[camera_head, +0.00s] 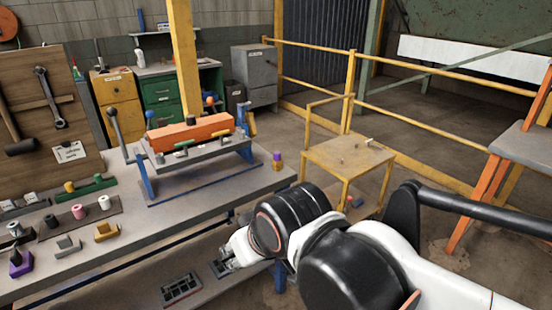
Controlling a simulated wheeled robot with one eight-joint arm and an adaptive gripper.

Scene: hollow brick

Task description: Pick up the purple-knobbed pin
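A small upright piece with a purple top and a yellowish lower part (277,160) stands near the right end of the workbench (225,192). It looks like the purple-knobbed pin, but it is too small to be sure. A purple block with a dark top (20,264) sits at the bench's front left. My arm reaches in from the lower right. My gripper (222,268) is low, in front of the bench edge, below and left of the purple-topped piece and apart from it. Its fingers are small and partly hidden by my wrist, so their opening is unclear.
An orange brick (190,133) rests on a raised metal fixture with blue legs (245,150). Small knobbed parts (78,211) lie at the bench's left. A dark slotted tray (181,289) lies below the bench edge. A yellow stand (348,160) is to the right.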

